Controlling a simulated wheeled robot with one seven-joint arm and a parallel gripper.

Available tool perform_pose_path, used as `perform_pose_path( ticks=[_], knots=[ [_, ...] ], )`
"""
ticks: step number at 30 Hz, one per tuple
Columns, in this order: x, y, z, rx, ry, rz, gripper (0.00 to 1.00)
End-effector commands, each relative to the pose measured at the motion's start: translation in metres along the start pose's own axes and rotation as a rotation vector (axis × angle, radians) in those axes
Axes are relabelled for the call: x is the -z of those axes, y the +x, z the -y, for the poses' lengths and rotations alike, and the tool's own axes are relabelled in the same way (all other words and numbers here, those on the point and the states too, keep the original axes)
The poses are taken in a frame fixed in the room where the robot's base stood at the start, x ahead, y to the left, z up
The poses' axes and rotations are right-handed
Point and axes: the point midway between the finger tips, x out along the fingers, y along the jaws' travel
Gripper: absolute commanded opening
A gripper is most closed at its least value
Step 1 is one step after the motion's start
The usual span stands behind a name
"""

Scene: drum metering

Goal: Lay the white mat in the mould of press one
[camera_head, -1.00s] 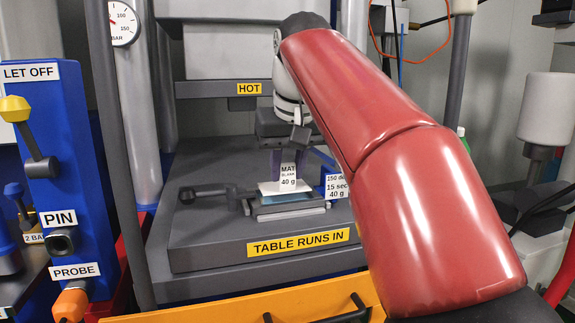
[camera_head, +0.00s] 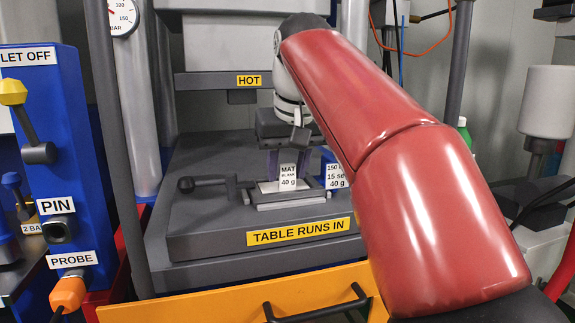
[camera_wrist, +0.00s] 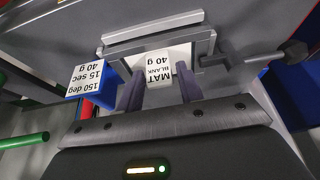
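The white mat (camera_head: 268,187) lies flat within the dark frame of the mould (camera_head: 318,192), on the press table marked TABLE RUNS IN. It also shows in the wrist view (camera_wrist: 181,52), inside the frame. Its upright white tag (camera_wrist: 160,68), reading MAT BLANK 40 g, stands between my fingers. My gripper (camera_head: 289,172) is right above the mould, pointing down. In the wrist view my gripper (camera_wrist: 159,78) has a gap between each finger and the tag, so it is open. The tag and fingers hide part of the mat.
The hot upper platen (camera_head: 222,82) hangs above the table (camera_head: 200,225). A handle (camera_head: 205,184) sticks out left of the mould. A blue card holder with a 150 deg card (camera_head: 335,176) stands close on the right. A blue LET OFF panel (camera_head: 80,140) is at the left.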

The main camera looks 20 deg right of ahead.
Motion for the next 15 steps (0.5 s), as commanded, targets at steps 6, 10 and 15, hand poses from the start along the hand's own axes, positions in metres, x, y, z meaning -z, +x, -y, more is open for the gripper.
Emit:
perform_pose_path(
  ticks=[6,10,15],
  knots=[
    [0.000,0.000,0.000,0.000,0.000,0.000,0.52],
    [0.000,0.000,0.000,0.000,0.000,0.000,0.52],
    [0.001,-0.014,0.000,0.000,0.000,-0.002,0.52]
  ],
)
